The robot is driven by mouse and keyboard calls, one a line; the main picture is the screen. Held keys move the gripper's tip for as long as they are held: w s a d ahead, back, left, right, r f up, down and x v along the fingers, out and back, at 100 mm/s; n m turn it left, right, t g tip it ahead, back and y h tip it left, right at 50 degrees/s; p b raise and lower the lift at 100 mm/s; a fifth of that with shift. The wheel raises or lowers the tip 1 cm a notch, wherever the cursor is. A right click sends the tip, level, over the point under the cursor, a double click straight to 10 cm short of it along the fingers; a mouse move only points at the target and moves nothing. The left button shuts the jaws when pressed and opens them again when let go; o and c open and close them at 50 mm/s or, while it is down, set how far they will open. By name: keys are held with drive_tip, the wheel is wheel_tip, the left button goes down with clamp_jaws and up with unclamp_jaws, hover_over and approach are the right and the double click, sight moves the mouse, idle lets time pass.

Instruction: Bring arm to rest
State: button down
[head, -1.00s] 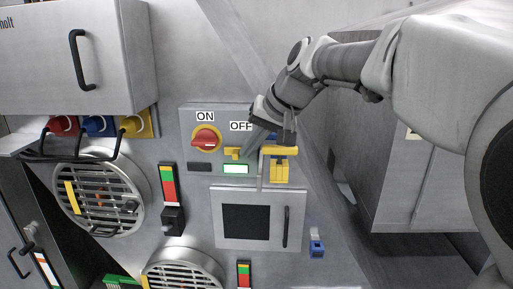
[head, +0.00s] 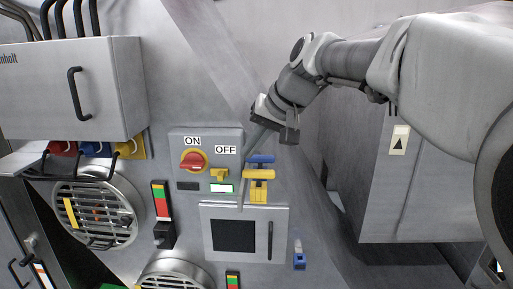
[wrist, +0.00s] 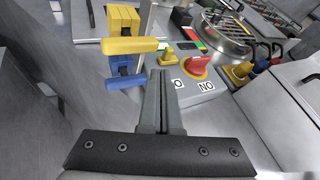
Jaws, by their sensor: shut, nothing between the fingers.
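My gripper (head: 252,139) is shut and empty. In the head view, its grey fingers point down and left, just above the panel's blue T-handle (head: 261,158) and yellow T-handle (head: 260,173). In the wrist view, the closed fingers (wrist: 157,77) stand together at the centre. The yellow handle (wrist: 130,46) and blue handle (wrist: 126,81) lie left of them, and the red knob (wrist: 197,66) lies to the right. The fingers look apart from the handles, though the depth is hard to judge.
The control box (head: 181,144) carries ON and OFF labels and a red rotary switch (head: 193,161). A dark-windowed door (head: 216,211) is below it. A cabinet (head: 65,90) juts out at left. Grey cabinets (head: 397,190) stand at right, under my arm.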

drive_tip(key=s+d+f+h, duration=0.2)
drive_tip(key=s+d+f, duration=0.3)
drive_tip(key=s, duration=0.3)
drive_tip(key=s+d+f+h+b, duration=0.1)
drive_tip(key=s+d+f, duration=0.4)
drive_tip(key=s, duration=0.3)
drive_tip(key=s+d+f+h+b, duration=0.1)
drive_tip(key=s+d+f+h, duration=0.1)
drive_tip(key=s+d+f, duration=0.4)
drive_tip(key=s, duration=0.3)
drive_tip(key=shift+d+m+t+h, duration=0.3)
drive_tip(key=shift+m+t, duration=0.1)
